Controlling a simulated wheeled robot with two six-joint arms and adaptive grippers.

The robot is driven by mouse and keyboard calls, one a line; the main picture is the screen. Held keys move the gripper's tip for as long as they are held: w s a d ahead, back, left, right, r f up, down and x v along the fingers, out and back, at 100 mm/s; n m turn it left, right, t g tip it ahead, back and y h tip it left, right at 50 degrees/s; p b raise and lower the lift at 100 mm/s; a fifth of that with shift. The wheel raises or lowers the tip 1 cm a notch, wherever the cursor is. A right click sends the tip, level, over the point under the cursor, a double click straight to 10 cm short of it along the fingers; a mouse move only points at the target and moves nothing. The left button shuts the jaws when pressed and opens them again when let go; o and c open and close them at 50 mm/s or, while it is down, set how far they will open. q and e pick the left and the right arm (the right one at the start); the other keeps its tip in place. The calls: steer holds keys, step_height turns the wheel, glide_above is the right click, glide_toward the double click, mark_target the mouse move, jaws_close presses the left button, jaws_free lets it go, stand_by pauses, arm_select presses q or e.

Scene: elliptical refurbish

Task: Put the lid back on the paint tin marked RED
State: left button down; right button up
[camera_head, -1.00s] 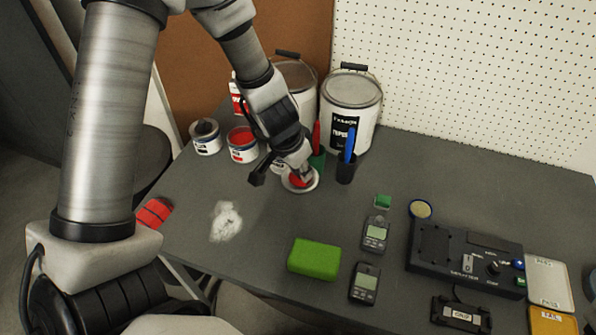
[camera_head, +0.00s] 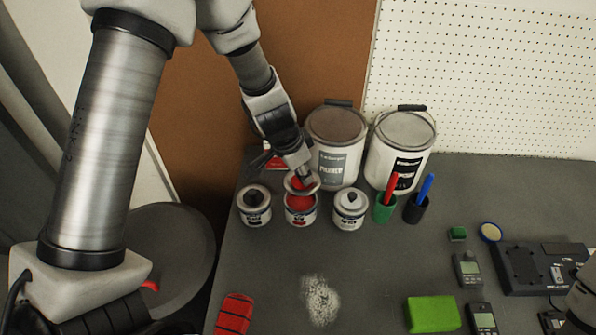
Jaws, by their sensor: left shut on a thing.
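Three small tins stand in a row toward the back left of the table. The middle one is the open red paint tin (camera_head: 300,213), with red paint showing inside. My left gripper (camera_head: 303,178) is shut on the round metal lid (camera_head: 313,190), which has a red centre. It holds the lid over the top of the red tin, tilted a little. I cannot tell whether the lid touches the rim. My right gripper is not in view.
A dark-topped tin (camera_head: 255,210) and a white-topped tin (camera_head: 349,212) flank the red one closely. Two large paint cans (camera_head: 338,150) (camera_head: 400,150) stand behind. Green (camera_head: 384,209) and black (camera_head: 416,211) pen cups are to the right. The table's front middle is clear around a white smudge (camera_head: 321,299).

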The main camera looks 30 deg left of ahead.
mark_target(298, 182)
arm_select(q)
steer(key=f+b, duration=0.4)
steer(key=f, duration=0.1)
steer(key=shift+a+f, duration=0.15)
steer(key=shift+a, duration=0.05)
steer(key=shift+d+f+b, duration=0.1)
steer(key=shift+f+b, duration=0.15)
steer(key=shift+b, duration=0.2)
steer(key=shift+f+b, duration=0.1)
steer(key=shift+b, duration=0.5)
stand_by(1.3)
steer(key=shift+s, duration=0.1)
steer(key=shift+c, duration=2.2)
jaws_free()
